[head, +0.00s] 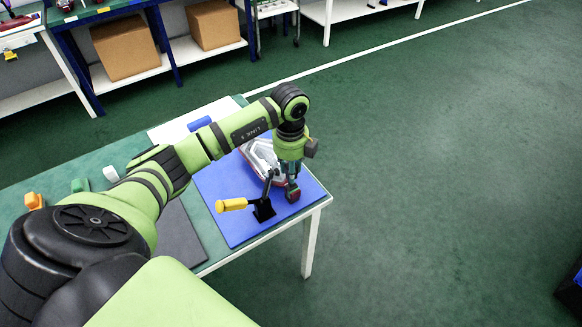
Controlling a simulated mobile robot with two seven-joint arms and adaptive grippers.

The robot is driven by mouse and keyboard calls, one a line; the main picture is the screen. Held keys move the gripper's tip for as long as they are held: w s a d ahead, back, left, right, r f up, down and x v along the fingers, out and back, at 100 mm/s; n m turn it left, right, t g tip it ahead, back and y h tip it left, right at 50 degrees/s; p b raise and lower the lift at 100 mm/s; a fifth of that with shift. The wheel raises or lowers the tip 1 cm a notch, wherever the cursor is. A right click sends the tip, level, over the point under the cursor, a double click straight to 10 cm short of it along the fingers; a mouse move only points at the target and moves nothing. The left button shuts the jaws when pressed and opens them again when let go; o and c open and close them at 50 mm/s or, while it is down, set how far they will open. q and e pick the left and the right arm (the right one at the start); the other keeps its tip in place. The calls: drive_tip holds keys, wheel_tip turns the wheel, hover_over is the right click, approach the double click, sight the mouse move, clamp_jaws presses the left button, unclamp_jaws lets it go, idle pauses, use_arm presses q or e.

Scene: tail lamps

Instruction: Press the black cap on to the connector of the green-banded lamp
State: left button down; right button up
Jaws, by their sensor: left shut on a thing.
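A lamp (262,158) with a white body and a red edge lies on the blue mat (228,180), partly behind my left wrist. I cannot make out a green band or its connector. My left gripper (292,192) points down at the lamp's near right end, low over the mat. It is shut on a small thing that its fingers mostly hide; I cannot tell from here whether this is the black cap. My right gripper is not in view.
A clamp with a yellow handle (231,205) and a black base (263,210) stands on the mat just left of my gripper. Orange (35,201), green (80,185) and blue (199,124) pieces lie on the table.

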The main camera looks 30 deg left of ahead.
use_arm(q)
drive_tip(key=shift+f, duration=0.15)
drive_tip(key=shift+f+b, duration=1)
drive_tip(key=shift+f, duration=0.35)
idle(0.3)
drive_tip(key=shift+f, duration=0.25)
drive_tip(key=shift+s, duration=0.1)
drive_tip(key=c, duration=0.8)
unclamp_jaws()
drive_tip(key=shift+c, duration=0.2)
drive_tip(key=shift+r, duration=0.1)
